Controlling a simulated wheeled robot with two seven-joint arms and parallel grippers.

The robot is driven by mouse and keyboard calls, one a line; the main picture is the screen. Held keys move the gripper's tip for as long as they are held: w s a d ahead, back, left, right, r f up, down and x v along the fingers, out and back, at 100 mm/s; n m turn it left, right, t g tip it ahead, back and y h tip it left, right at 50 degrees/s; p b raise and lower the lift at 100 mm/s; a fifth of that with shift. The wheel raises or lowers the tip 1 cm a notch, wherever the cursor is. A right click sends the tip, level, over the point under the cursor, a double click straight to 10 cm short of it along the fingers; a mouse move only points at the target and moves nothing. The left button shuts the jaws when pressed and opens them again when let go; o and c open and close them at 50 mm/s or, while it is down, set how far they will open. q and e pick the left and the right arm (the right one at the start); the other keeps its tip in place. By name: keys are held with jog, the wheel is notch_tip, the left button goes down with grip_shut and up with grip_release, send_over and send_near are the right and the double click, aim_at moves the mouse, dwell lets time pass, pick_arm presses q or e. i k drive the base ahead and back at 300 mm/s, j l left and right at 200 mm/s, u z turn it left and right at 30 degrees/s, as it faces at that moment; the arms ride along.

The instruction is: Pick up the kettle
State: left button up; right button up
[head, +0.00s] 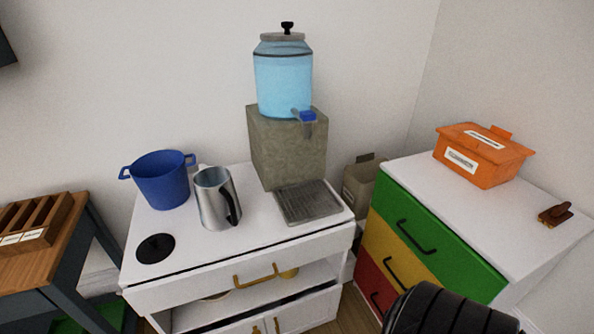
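The kettle looks like a silver metal jug (212,200) with a black handle on its right side. It stands upright and uncovered on the white cabinet top (215,251), between a blue pot and a grey drip tray. No gripper touches the kettle. Neither of my grippers shows in the head view.
A blue two-handled pot (162,182) stands left of the kettle. A water dispenser (284,80) sits on a stone block (288,150) behind the drip tray (307,203). A coloured drawer unit (425,235) at right bears an orange box (480,158). A black ribbed part (450,312) fills the lower right.

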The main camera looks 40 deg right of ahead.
aim_at(218, 203)
jog(key=z, duration=0.75)
